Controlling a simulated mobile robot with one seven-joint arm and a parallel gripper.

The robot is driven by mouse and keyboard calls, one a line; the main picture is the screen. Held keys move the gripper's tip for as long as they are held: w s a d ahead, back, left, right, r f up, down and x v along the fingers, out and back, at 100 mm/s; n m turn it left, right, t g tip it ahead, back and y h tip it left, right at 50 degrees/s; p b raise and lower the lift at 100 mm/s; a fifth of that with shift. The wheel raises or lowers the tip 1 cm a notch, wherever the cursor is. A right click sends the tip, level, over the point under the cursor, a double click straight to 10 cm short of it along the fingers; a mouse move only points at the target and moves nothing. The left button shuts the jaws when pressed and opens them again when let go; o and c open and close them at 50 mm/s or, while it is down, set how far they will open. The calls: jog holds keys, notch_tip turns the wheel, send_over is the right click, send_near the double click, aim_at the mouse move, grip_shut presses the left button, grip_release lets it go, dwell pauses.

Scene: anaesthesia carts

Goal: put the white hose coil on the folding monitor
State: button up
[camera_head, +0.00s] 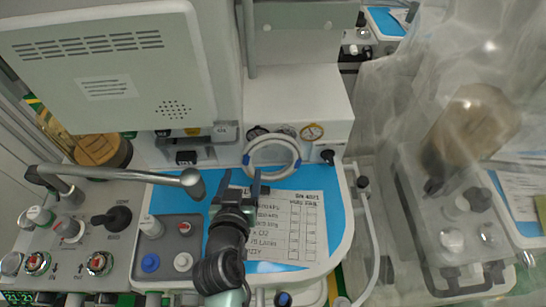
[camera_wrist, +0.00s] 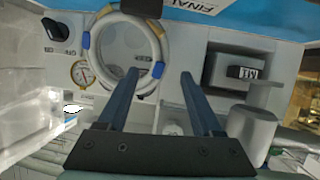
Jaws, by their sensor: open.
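The white hose coil (camera_head: 271,177) is a ring with blue bands, at the back edge of the blue worktop in front of the cart's gauges. It also shows in the wrist view (camera_wrist: 159,46), upper left of centre. The folding monitor (camera_head: 110,66), apparently the large grey panel with vents and a label, stands at upper left in the head view. My gripper (camera_head: 241,183) is open and empty, just in front of and left of the coil. In the wrist view, its left finger (camera_wrist: 159,73) overlaps the coil's lower right; contact cannot be told.
A printed checklist (camera_head: 285,228) lies on the blue worktop (camera_head: 331,200). A grey metal bar (camera_head: 125,174) reaches in from the left. A control panel with several knobs (camera_head: 75,235) is at left. A cart under translucent plastic (camera_head: 400,110) stands at right.

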aim_at(246, 165)
jog(key=shift+f+p+x, duration=0.2)
jog(key=shift+p+x, duration=0.2)
jog(key=shift+x, duration=3.2)
jog(key=shift+s, duration=0.1)
grip_shut()
